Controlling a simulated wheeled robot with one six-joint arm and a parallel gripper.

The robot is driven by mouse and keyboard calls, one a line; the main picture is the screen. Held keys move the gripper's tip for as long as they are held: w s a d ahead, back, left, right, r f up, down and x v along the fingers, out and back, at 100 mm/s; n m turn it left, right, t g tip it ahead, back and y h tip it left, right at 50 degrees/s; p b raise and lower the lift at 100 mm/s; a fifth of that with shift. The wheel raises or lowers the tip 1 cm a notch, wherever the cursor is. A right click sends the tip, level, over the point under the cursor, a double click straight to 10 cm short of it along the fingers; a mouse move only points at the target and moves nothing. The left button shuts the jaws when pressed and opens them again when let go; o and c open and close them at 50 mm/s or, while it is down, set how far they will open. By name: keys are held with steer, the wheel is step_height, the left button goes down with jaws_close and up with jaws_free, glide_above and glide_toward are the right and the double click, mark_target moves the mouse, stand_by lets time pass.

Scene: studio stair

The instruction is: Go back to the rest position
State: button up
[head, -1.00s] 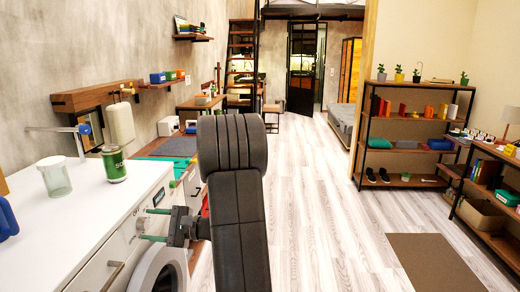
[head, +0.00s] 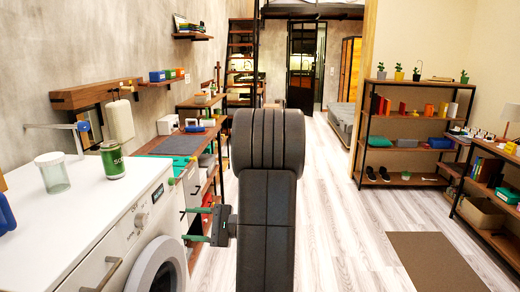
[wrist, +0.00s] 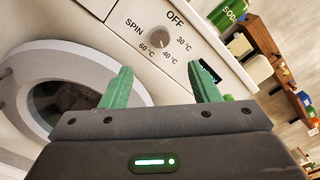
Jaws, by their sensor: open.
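My gripper (head: 192,226) is open and empty, beside the front of the white washing machine in the head view. Its green fingers point left toward the machine. In the wrist view both green fingertips of my gripper (wrist: 162,85) stand apart, with the washer's dial panel (wrist: 165,40) and round door (wrist: 60,85) beyond them. My dark arm fills the middle of the head view and hides part of the floor and the far bench.
A green soda can (head: 113,158) and a clear glass (head: 53,172) stand on the white washer top (head: 85,210). Workbenches line the left wall. Shelves (head: 405,155) stand at the right. The wood floor (head: 335,220) in the middle is clear, with a brown mat (head: 437,262).

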mark_target(145, 221)
steer(key=a, duration=0.8)
steer(key=w+a+p, duration=0.1)
steer(key=a, duration=0.3)
steer(key=shift+a+f, duration=0.1)
steer(key=shift+a, duration=0.1)
steer(key=shift+d+n+b, duration=0.15)
steer(key=shift+n+b, duration=0.4)
steer(key=shift+n, duration=0.45)
steer(key=n+b, duration=0.1)
steer(key=n, duration=0.7)
steer(key=n+p, duration=0.1)
steer(key=n, duration=0.4)
steer(key=shift+n+p, duration=1.55)
steer(key=shift+n, duration=0.45)
